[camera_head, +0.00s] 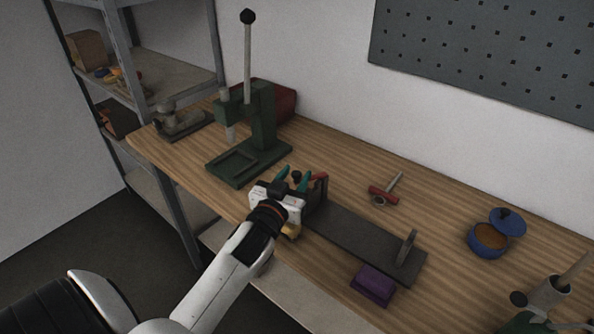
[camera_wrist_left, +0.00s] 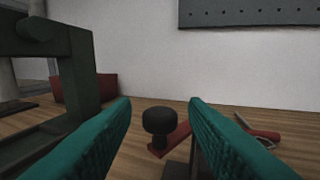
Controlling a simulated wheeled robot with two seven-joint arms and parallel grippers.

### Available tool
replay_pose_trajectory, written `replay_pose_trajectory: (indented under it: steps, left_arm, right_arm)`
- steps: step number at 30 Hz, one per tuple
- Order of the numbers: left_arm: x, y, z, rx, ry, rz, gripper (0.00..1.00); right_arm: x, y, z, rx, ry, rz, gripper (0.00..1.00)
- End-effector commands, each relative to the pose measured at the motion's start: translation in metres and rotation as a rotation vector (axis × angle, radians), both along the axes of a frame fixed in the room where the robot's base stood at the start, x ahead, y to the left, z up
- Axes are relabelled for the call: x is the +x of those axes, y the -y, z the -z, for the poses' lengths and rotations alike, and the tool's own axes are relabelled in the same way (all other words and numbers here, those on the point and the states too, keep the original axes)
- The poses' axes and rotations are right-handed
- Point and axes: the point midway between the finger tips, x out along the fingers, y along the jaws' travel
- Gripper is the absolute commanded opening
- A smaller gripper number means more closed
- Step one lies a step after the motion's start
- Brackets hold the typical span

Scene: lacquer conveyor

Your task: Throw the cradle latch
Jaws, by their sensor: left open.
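The cradle (camera_head: 352,232) is a dark flat base on the bench, with an upright at each end. Near its left end is the latch, a red lever (camera_head: 320,178) with a black knob (camera_head: 297,175). In the left wrist view the knob (camera_wrist_left: 160,121) stands upright between the teal fingers in the picture, with a gap on both sides, and part of the red lever (camera_wrist_left: 172,140) shows behind it. My left gripper (camera_head: 295,172) is open and empty at the knob. It hides part of the cradle's left end. My right gripper is not in view.
A green press (camera_head: 262,115) stands left of the cradle, close to my left gripper. A purple block (camera_head: 373,285) lies in front of the cradle. A red-handled tool (camera_head: 384,196) and a blue pot (camera_head: 488,240) are behind and right. The wall is behind.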

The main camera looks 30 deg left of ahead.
Motion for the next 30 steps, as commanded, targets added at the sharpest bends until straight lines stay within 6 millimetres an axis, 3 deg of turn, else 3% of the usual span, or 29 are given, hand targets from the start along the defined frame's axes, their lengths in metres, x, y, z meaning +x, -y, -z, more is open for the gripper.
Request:
replay_pose_trajectory:
  steps: [4,13,14,21,30]
  left_arm:
    - [0.012,-0.003,-0.001,0.001,0.001,0.0,0.4]
    - [0.014,-0.003,0.0,0.001,0.0,0.0,0.4]
    - [0.014,-0.003,0.0,0.001,0.0,0.0,0.39]
    - [0.014,-0.003,0.0,0.001,0.0,0.0,0.0]
    - [0.016,-0.005,0.0,-0.001,0.0,-0.007,0.0]
  right_arm:
    - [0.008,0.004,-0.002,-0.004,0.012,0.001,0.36]
    - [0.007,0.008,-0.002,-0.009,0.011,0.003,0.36]
    - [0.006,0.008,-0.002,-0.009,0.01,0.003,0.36]
    - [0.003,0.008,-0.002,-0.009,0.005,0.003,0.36]
    - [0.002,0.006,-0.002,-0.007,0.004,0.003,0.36]
